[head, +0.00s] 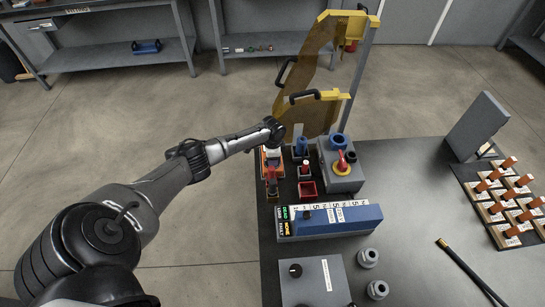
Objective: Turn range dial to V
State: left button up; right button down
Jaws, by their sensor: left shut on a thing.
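My left gripper (270,151) comes in from the left and points down at the far left corner of the bench. It is over a small orange device with a pale face (265,165), which looks like the meter. The gripper is shut at the device's face, seemingly on its range dial. The dial and its marks are hidden or too small to read. My right gripper is not in view.
Nearer are a blue display unit (350,221) and a grey knob box (315,284). A yellow-framed guard (318,110) stands behind.

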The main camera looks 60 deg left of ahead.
pick_arm(q)
jog(key=o, duration=0.9)
jog(key=shift+r, duration=0.1)
jog(key=shift+r+p, duration=1.9)
jog(key=shift+r, duration=4.95)
